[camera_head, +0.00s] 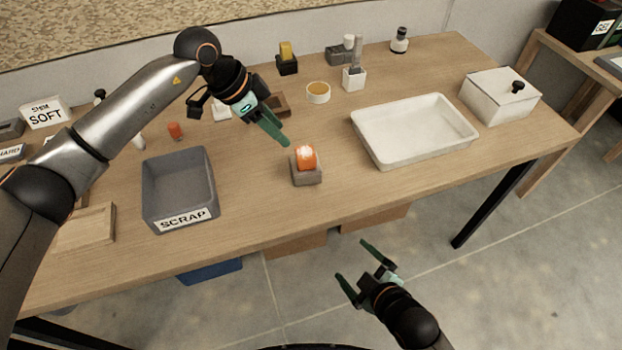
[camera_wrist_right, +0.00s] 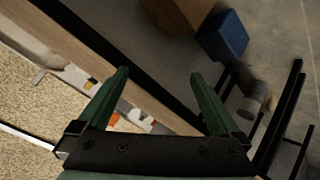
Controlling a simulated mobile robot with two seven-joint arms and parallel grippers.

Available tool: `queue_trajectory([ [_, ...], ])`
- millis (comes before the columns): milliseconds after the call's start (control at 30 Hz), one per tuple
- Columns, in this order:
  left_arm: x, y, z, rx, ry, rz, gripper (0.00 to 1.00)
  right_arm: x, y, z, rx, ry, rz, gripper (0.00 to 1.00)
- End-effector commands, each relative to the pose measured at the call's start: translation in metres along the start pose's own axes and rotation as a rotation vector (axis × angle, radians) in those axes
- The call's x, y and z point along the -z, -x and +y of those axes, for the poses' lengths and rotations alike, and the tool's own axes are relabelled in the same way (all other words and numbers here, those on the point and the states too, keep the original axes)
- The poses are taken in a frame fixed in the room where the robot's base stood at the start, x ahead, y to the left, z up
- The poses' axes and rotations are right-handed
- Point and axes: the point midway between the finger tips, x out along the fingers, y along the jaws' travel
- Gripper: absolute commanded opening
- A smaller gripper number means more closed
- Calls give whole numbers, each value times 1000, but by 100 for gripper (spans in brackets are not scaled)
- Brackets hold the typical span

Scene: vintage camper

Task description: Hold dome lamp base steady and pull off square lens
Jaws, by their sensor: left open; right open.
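The dome lamp sits upright on the table in the head view. Its grey square base (camera_head: 306,177) carries an orange lens (camera_head: 306,157) with a bright spot on top. My left gripper (camera_head: 279,138) is just behind and left of the lamp, its green fingers pointing toward it. It is open and apart from the lamp. My right gripper (camera_head: 362,268) is open and empty, in front of the table's near edge, away from the lamp. Its open fingers also show in the right wrist view (camera_wrist_right: 160,95).
A grey SCRAP bin (camera_head: 180,187) stands left of the lamp and a white tray (camera_head: 414,130) to its right. Behind are a tape roll (camera_head: 318,92), a white holder (camera_head: 354,78) and a yellow-topped block (camera_head: 287,58). A lidded white box (camera_head: 500,95) is far right. Table in front of the lamp is clear.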

Motion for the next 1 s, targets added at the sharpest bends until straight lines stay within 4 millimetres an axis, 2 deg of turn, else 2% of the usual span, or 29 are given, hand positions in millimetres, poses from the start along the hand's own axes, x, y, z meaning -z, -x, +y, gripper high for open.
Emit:
queue_trajectory([
  [33,0,0,0,-1,0,1,50,17,-4,7,-5,136,26,100],
  [200,0,0,0,-1,-1,1,50,63,-12,22,-35,603,81,100],
  [400,0,0,0,-1,-1,2,50,111,-13,38,-103,1155,113,100],
  [567,0,0,0,-1,-1,2,50,143,-10,50,-177,1597,105,100],
  [667,0,0,0,-1,-1,2,50,150,-26,49,-170,1794,41,100],
  [800,0,0,0,-1,-1,2,50,155,-41,58,-176,2046,-79,100],
  [1000,0,0,0,-1,-1,2,50,160,-52,76,-199,2283,-238,100],
])
